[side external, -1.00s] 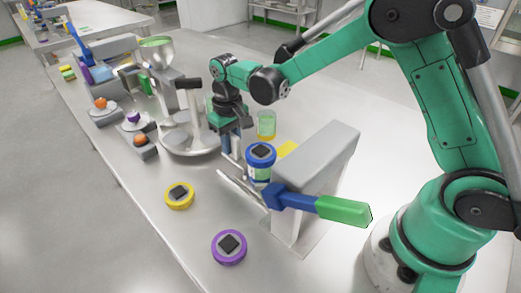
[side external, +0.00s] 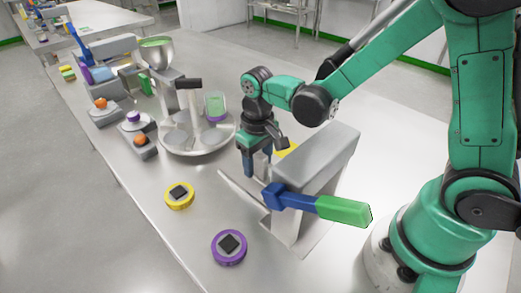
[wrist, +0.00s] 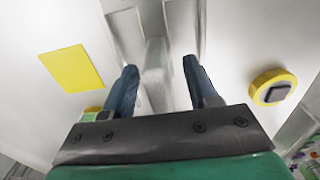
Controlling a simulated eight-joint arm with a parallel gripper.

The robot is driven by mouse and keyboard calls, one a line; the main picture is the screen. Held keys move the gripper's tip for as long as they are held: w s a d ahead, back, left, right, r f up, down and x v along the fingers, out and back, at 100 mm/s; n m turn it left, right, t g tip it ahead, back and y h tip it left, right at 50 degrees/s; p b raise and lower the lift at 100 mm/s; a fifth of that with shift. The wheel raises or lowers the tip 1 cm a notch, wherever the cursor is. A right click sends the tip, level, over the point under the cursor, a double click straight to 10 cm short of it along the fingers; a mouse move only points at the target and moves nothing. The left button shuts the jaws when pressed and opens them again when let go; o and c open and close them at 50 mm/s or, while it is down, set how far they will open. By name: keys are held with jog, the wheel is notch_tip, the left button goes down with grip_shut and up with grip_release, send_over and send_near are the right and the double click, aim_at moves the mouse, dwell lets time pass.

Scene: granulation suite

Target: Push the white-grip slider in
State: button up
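My gripper (side external: 256,168) points down beside the grey box (side external: 318,165), on its left side in the side view. In the wrist view its two blue fingers (wrist: 159,68) are apart, with a gap on both sides of a pale narrow bar (wrist: 156,55). This bar may be the white-grip slider, but I cannot make out its grip for certain. It lies along a light grey channel, and I cannot tell how far in it is. A thin flat rail or edge (side external: 240,190) shows on the table below the gripper.
A green-handled blue lever (side external: 342,210) sticks out from the box front. Yellow (side external: 179,196) and purple (side external: 229,246) round pieces lie on the table. A round metal dish (side external: 190,148) stands behind left. A yellow square (wrist: 72,68) lies beside the channel.

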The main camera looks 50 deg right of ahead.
jog(key=shift+r, duration=2.85)
